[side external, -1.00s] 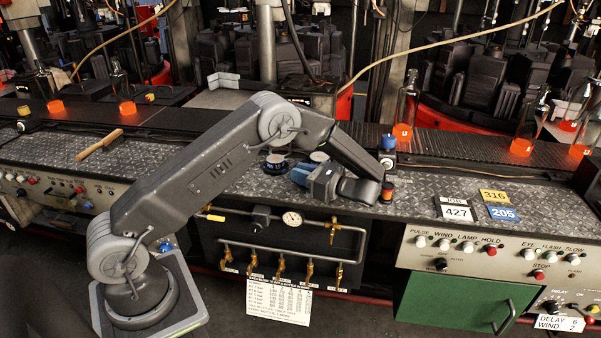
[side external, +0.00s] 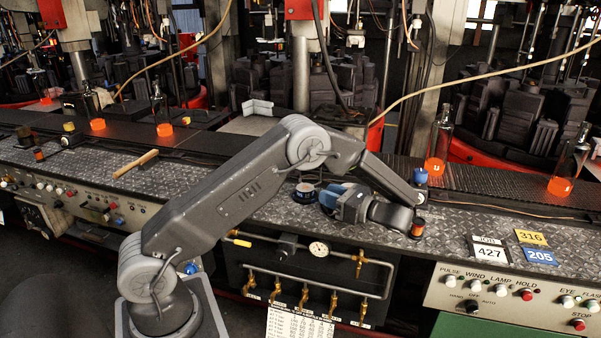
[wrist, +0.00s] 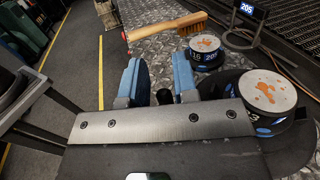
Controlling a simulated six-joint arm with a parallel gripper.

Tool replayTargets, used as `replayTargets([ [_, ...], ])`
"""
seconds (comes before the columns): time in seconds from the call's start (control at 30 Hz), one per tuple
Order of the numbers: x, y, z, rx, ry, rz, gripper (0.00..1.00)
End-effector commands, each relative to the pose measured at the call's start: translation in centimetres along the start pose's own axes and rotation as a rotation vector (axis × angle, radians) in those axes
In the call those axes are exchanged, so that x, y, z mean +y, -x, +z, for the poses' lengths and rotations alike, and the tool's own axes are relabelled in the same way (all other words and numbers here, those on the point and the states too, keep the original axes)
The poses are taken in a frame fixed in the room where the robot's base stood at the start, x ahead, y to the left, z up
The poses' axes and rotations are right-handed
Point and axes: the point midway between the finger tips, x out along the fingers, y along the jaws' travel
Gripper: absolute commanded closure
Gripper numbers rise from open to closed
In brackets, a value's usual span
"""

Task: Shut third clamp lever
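My gripper (side external: 331,197) is low over the metal bench top, pointing left in the side external view. In the wrist view, its two blue fingers (wrist: 157,77) stand apart with a gap between them. A small dark peg-like shape (wrist: 164,97) shows at the base of this gap; I cannot tell what it is. No grasped object is visible. I cannot make out a clamp lever for certain in either view. Brass valves with small handles (side external: 304,297) hang on the pipe panel below the bench front, apart from my gripper.
A round canister (side external: 305,193) stands left of my gripper. In the wrist view, two pale-topped canisters (wrist: 205,44) (wrist: 266,92) are right of the fingers. A wooden-handled brush (side external: 136,165) lies farther left. Glowing-based bottles (side external: 437,150) stand on the conveyor behind.

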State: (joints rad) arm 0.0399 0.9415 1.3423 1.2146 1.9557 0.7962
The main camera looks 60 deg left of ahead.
Motion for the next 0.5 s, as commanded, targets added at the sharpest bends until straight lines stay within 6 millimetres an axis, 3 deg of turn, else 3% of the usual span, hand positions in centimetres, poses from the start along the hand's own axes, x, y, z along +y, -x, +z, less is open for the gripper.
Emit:
replayTargets([
  [0.07,0.0,0.0,1.9,0.003,0.006,0.000,0.73],
  [0.5,2.9,-8.4,6.8,0.001,0.002,0.003,0.73],
])
